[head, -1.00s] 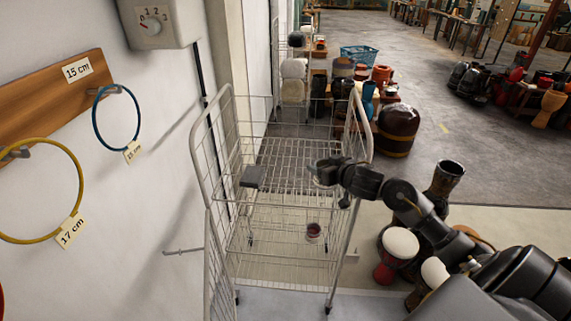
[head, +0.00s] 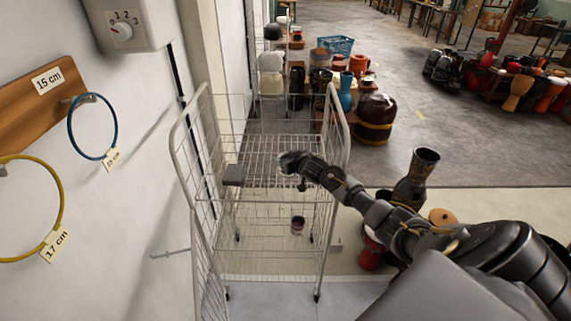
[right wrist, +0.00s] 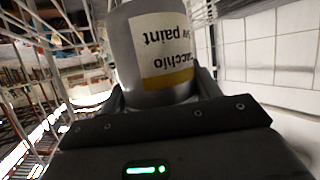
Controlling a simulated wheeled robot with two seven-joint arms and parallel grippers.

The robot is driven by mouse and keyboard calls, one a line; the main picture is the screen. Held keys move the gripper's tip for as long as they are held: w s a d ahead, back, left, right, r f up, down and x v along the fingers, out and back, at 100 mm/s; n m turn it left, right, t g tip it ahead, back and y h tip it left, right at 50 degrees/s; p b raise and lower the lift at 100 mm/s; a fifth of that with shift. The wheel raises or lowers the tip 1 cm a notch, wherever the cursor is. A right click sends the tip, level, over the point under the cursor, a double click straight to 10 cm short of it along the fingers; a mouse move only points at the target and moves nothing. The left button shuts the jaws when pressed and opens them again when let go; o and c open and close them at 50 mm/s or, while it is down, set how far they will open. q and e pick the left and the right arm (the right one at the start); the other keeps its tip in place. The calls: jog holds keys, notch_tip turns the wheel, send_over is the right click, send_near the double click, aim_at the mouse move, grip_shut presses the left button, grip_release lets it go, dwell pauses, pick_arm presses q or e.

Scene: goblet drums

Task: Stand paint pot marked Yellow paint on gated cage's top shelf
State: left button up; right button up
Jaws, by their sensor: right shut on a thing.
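The paint pot (right wrist: 160,50) is a grey cylinder with a white label and a yellow band; the letters read "...w paint" upside down in the right wrist view. My right gripper (head: 287,161) is shut on the pot. In the head view the hand hides most of the pot. The gated cage (head: 186,150) is a grey wire cage with an upper wire shelf (head: 258,146). My right gripper appears over this shelf's right part; whether the pot touches the shelf I cannot tell. My left gripper is not in view.
A small pot (head: 297,226) with a dark red top stands lower in the cage. A grey block (head: 234,175) is at the cage's left front. Drums (head: 374,118) stand behind on the right. Hoops (head: 92,126) hang on the left wall. Open floor lies beyond.

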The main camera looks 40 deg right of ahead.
jog(key=shift+w+d+f, duration=0.1)
jog(key=shift+w+f, duration=0.35)
jog(key=shift+f, duration=0.05)
notch_tip(320, 180, down, 3)
jog(key=shift+r, duration=0.1)
jog(key=shift+f, duration=0.25)
jog(key=o, duration=1.1)
